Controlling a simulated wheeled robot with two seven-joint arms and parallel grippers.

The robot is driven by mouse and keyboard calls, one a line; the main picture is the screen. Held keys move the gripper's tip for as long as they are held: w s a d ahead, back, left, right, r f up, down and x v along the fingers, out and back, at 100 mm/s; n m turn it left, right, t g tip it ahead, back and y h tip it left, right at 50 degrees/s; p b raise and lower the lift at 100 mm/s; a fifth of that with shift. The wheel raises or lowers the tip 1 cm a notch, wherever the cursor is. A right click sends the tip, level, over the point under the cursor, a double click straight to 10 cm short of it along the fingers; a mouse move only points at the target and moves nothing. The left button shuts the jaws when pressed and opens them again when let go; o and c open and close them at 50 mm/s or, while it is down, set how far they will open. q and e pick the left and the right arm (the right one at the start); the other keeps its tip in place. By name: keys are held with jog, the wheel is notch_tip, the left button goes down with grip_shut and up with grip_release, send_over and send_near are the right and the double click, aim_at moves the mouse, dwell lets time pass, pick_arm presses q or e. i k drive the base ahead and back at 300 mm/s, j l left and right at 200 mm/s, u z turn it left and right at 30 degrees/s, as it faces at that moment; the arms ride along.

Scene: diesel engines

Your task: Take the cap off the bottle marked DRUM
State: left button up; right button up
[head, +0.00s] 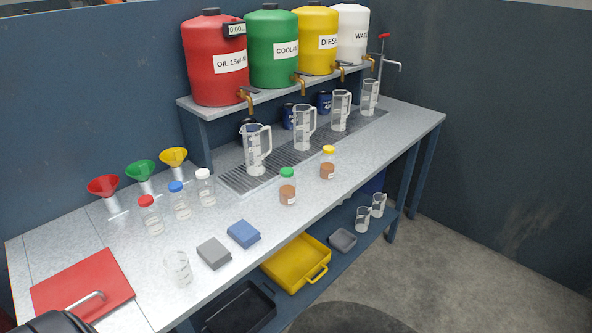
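Several small capped bottles stand upright on the grey bench (110,235). Three clear ones are a red-capped bottle (152,220), a blue-capped bottle (181,205) and a white-capped bottle (206,193). Two hold brown contents: a green-capped bottle (287,192) and a yellow-capped bottle (327,168). Each of them has its cap on. Their labels are too small to read, so I cannot tell which is marked DRUM. Neither of my grippers is in view.
Clear jugs (257,150) stand on the drain grate (235,180) below four taps. Red, green and yellow funnels (104,187) are at the back left. A beaker (178,268), grey block (213,253), blue block (243,234) and red panel (75,285) occupy the front. A yellow tray (318,248) is below.

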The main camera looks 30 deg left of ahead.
aim_at(327, 162)
jog(key=i+l+u, duration=0.2)
jog(key=i+u, duration=0.25)
jog(key=i+l+u, duration=0.25)
jog(key=u, duration=0.2)
jog(key=i+l+u, duration=0.25)
jog(key=l+u, duration=0.25)
jog(key=i+l+u, duration=0.2)
jog(key=l+u, duration=0.25)
